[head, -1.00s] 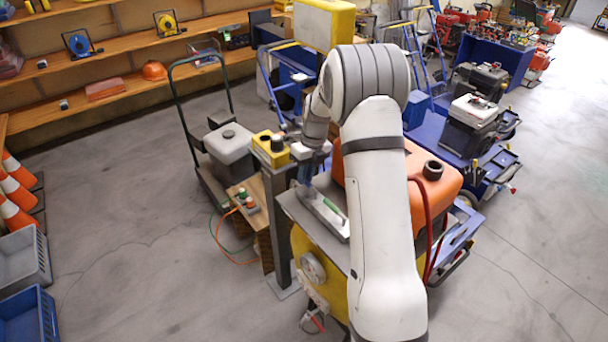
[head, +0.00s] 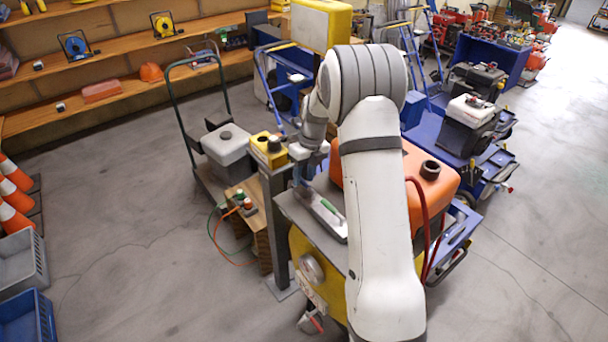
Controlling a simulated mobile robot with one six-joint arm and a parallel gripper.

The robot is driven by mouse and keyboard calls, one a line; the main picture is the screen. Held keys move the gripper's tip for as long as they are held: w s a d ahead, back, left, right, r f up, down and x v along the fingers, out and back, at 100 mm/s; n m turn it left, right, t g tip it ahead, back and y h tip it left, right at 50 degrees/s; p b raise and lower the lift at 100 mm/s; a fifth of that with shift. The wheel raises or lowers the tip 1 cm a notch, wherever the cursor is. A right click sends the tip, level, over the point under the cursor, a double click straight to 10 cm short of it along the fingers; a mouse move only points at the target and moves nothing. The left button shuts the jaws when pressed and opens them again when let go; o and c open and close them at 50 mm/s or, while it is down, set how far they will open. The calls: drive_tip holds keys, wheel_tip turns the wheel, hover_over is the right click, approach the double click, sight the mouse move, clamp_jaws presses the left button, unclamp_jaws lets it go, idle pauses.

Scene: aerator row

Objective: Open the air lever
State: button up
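I cannot pick out the air lever with certainty. A small green-handled item (head: 332,208) lies in a grey tray (head: 316,212) on top of the yellow and grey machine. A small red piece (head: 316,323) shows low on that machine, by the floor. My gripper (head: 303,178) is over the far left end of the machine's top, near the tray's far end. Its fingers are small and bluish, and partly dark. I cannot see whether they are open or hold anything. My arm hides part of the machine.
A yellow control box with a black button (head: 270,147) stands on a grey post left of my gripper. An orange tank (head: 432,182) with a red hose is at the right. A cart with a grey container (head: 228,146) stands behind left. Open floor lies left.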

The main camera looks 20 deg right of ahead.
wheel_tip(320, 180, up, 8)
drive_tip(key=d+b, duration=0.1)
drive_tip(key=shift+w+d+f, duration=0.15)
drive_tip(key=shift+w+d, duration=0.05)
drive_tip(key=shift+w, duration=0.1)
idle(0.4)
